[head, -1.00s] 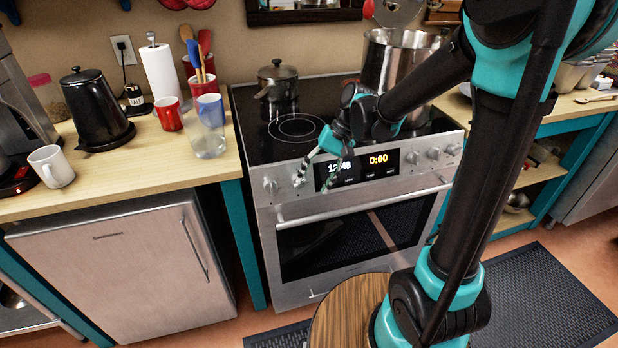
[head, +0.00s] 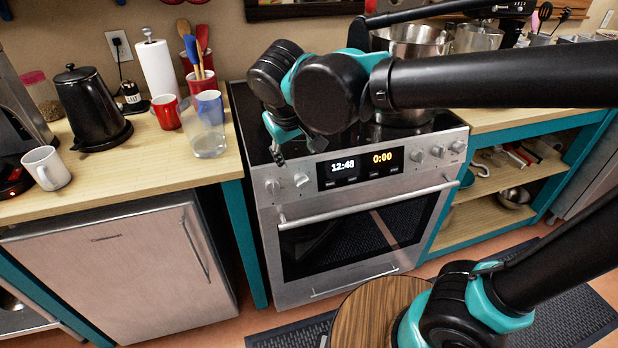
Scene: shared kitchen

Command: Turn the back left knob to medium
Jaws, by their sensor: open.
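The steel stove has two round knobs at the left of its front panel: an outer left knob (head: 272,186) and an inner left knob (head: 301,181). More knobs (head: 437,152) sit right of the display (head: 360,168). I cannot read any knob markings or tell which one serves the back left burner. My gripper (head: 297,152) is open and empty, with its fingers pointing down just above the left knobs, near the cooktop's front edge. It looks apart from both knobs. My wrist and forearm hide most of the cooktop.
A steel pot (head: 408,42) stands at the back right of the stove, partly behind my arm. The oven handle (head: 370,204) runs below the panel. A clear glass (head: 208,135), mugs (head: 165,112) and a black kettle (head: 90,108) stand on the left counter (head: 150,165).

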